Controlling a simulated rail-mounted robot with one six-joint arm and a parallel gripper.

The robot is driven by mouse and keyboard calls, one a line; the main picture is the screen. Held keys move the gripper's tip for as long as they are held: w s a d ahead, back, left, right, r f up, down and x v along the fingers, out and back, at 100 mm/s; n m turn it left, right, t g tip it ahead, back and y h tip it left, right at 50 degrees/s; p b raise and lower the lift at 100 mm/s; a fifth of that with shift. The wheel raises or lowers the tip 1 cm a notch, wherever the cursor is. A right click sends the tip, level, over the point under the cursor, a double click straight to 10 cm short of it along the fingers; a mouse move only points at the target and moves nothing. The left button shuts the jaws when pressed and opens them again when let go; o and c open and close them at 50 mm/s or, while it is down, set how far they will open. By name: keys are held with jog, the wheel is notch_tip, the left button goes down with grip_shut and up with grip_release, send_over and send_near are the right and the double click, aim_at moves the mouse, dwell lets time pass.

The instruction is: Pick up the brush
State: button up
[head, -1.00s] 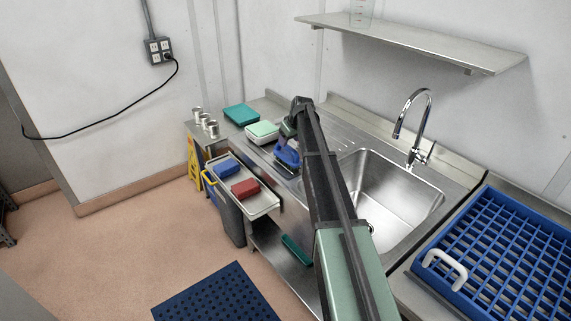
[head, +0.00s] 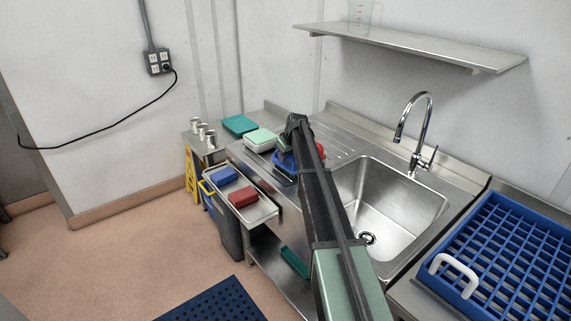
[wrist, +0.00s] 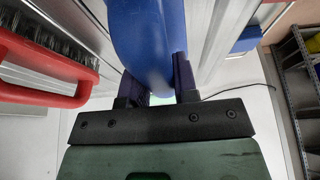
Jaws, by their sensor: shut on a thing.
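My gripper (wrist: 158,86) is shut on a smooth blue piece (wrist: 148,35), which looks like a brush handle; its far end runs out of the wrist view. A red brush (wrist: 35,75) with grey bristles lies to the left in that view, apart from the jaws. In the head view the blue piece (head: 285,163) is at the end of my arm, over the left part of the sink counter, with some red showing beside it. My arm hides much of it, and I cannot tell whether it touches the counter.
A tray (head: 258,213) holds a blue and a red block. The sink basin (head: 400,205), faucet (head: 428,130) and blue rack (head: 500,255) are to the right.

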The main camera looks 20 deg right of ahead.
grip_shut()
jog(key=shift+r, duration=0.1)
notch_tip(320, 180, up, 20)
jog(key=p, duration=2)
notch_tip(320, 180, down, 12)
jog(key=b, duration=1.1)
jog(key=shift+b, duration=0.35)
jog(key=shift+r+p, duration=0.3)
jog(key=shift+r, duration=0.05)
